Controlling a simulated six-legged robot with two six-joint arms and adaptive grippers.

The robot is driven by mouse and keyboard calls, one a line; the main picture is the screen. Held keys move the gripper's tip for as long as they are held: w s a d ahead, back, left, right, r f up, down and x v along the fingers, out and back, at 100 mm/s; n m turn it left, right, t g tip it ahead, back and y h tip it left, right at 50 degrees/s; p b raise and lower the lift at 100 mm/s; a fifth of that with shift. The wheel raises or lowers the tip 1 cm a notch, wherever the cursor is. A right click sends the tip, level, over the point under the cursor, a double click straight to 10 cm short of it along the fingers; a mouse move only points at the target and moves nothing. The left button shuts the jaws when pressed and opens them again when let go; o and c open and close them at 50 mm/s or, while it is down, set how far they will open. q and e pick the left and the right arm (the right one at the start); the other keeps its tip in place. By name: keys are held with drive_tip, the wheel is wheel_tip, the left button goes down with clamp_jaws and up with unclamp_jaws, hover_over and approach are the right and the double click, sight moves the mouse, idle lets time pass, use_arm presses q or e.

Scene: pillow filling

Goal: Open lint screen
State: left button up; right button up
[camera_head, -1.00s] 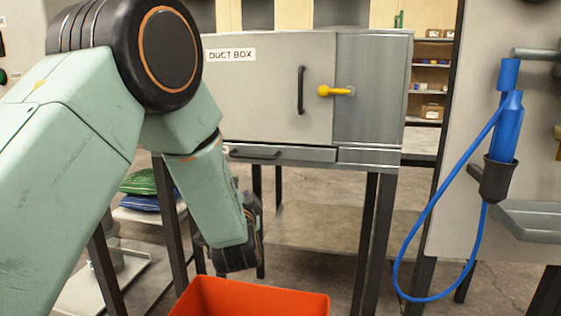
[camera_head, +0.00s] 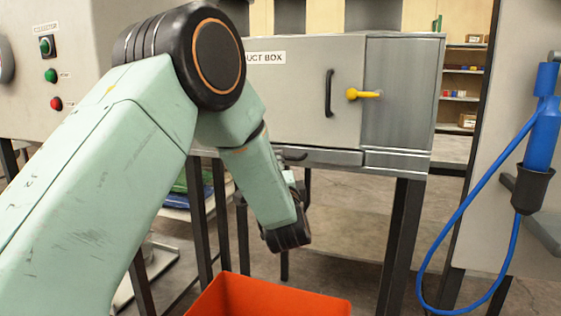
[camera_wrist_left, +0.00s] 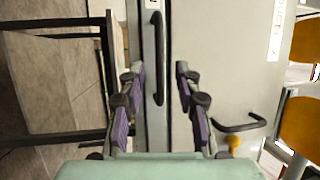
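The lint screen appears to be the narrow grey drawer front (camera_head: 333,157) under the duct box (camera_head: 308,95), and it looks shut. Its black handle (camera_head: 293,157) is partly hidden by my left arm. In the left wrist view, the handle (camera_wrist_left: 157,60) runs upright on the narrow front. My left gripper (camera_wrist_left: 159,70) is open, with one purple-padded finger on each side of the handle's lower part. I cannot tell whether the fingers touch it or how far off it is. In the head view the left gripper is mostly hidden. My right gripper is out of view.
The duct box door has a black handle (camera_head: 328,93) and a yellow latch (camera_head: 364,94). An orange bin (camera_head: 268,298) stands in front below. A blue nozzle and hose (camera_head: 541,135) hang at right. A control panel with buttons (camera_head: 50,75) is at left.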

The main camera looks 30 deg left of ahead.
use_arm(q)
drive_tip(key=shift+b+x, duration=0.55)
drive_tip(key=shift+x, duration=1.9)
drive_tip(key=shift+s, duration=0.1)
drive_tip(key=shift+c, duration=0.5)
clamp_jaws()
